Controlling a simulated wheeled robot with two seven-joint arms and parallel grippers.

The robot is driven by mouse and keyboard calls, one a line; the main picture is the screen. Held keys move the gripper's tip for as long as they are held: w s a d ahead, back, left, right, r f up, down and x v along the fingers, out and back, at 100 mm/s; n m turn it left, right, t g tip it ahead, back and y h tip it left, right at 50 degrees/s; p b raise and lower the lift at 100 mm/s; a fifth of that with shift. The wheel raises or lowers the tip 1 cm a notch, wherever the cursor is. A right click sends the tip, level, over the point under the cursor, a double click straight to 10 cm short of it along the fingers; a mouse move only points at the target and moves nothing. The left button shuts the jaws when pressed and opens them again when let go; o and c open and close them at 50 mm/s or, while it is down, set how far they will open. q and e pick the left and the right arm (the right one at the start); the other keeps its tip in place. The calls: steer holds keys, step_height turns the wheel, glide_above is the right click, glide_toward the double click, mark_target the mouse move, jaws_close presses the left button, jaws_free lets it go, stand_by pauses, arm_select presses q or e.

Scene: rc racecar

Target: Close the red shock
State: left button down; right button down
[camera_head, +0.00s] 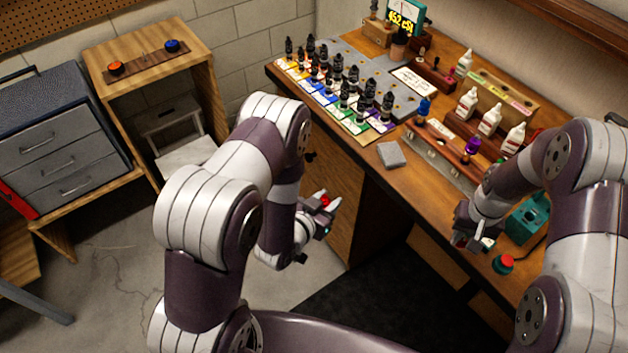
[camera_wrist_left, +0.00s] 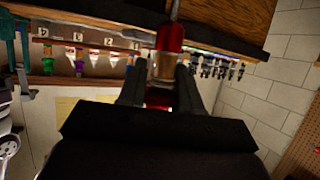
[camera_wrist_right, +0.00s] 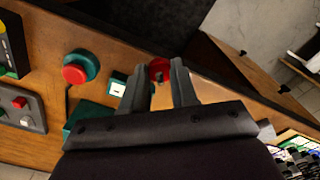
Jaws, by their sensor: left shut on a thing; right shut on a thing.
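My left gripper (camera_head: 324,203) is shut on the red shock (camera_wrist_left: 170,38), in the air left of the bench's front edge. In the left wrist view the shock has a red upper part, a clear amber-looking middle and a thin rod at the top. Its lower part is partly hidden by the gripper. My right gripper (camera_head: 468,240) is near the bench's front edge, apart from the left one. In the right wrist view it is shut on a small round red part (camera_wrist_right: 158,66) with a dark centre, which looks like a cap. The fingers hide its sides.
The wooden bench (camera_head: 367,203) carries rows of dark shocks (camera_head: 340,75), white bottles (camera_head: 490,118), a grey block (camera_head: 391,155) and a red button (camera_head: 503,262) near the right arm. A teal device (camera_head: 527,220) stands behind the button. Open air lies between the grippers.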

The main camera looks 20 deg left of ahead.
arm_select(q)
steer(key=s+d+m+g+h, duration=0.1)
steer(key=d+m+g+h, duration=0.1)
steer(key=d+m+h, duration=0.3)
steer(key=d, duration=0.4)
steer(key=shift+d+g, duration=0.2)
steer(key=shift+g, duration=0.2)
steer(key=shift+s, duration=0.1)
arm_select(e)
steer(key=shift+a, duration=0.1)
steer(key=s+a+r+m, duration=0.1)
steer(key=a+r+m, duration=0.4)
steer(key=a, duration=0.7)
steer(key=s+a+r+m, duration=0.1)
steer(key=a+r+m, duration=0.4)
steer(key=a+r, duration=0.3)
steer(key=a, duration=0.3)
steer(key=shift+s+a+r+m, duration=0.2)
steer(key=shift+s+a+m, duration=0.15)
steer(key=shift+m, duration=0.05)
arm_select(q)
steer(key=shift+a, duration=0.1)
